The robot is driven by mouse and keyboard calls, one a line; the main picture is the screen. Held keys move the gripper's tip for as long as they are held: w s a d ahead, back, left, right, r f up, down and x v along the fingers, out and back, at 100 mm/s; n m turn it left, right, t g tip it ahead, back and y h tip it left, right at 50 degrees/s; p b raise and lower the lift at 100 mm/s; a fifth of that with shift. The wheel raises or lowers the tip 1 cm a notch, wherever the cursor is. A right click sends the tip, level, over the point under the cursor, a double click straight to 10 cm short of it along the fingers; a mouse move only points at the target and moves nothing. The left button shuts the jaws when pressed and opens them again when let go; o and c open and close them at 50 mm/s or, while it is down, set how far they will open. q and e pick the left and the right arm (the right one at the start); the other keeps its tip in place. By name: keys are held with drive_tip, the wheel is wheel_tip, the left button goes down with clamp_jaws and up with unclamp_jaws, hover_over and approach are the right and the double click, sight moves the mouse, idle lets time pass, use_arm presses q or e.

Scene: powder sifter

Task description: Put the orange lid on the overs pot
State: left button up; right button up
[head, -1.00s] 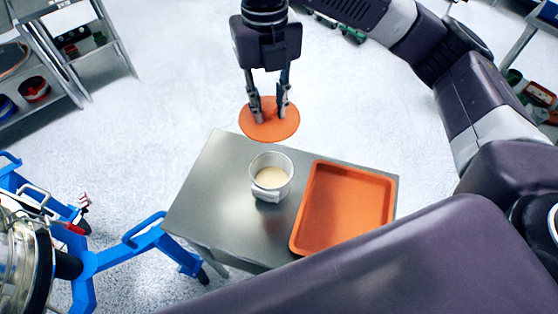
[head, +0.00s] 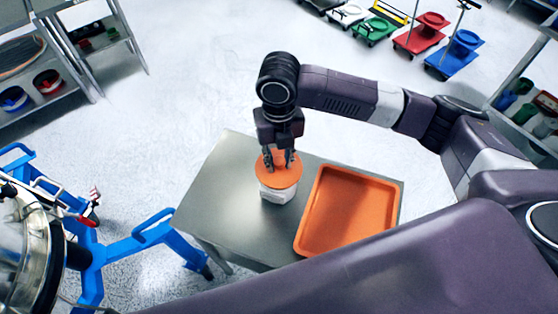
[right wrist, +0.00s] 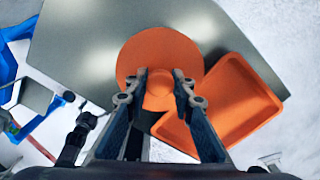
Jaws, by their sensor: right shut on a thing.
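The orange lid (head: 278,174) is a flat disc with a raised knob, and it covers the mouth of the white overs pot (head: 276,194) in the head view. Whether it rests on the rim or hovers just above it I cannot tell. My right gripper (head: 279,162) points down and is shut on the lid's knob. In the right wrist view the lid (right wrist: 160,52) lies between and beyond the fingertips (right wrist: 160,84) and hides the pot. The pot stands upright on the steel table (head: 225,200). My left gripper is not in view.
An orange tray (head: 348,212) lies on the table right of the pot. A blue wheeled frame (head: 130,245) with a metal vessel (head: 25,250) stands at the left. Shelves (head: 40,80) stand at the back left. The table's left part is bare.

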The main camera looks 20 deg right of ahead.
sight(279, 161)
drive_tip(key=shift+f, duration=0.75)
drive_tip(key=o, duration=0.9)
drive_tip(key=shift+f, duration=0.15)
drive_tip(key=shift+c, duration=0.2)
wheel_tip(279, 161, up, 11)
drive_tip(key=b, duration=0.2)
drive_tip(key=shift+b, duration=0.35)
drive_tip(key=shift+r, duration=0.75)
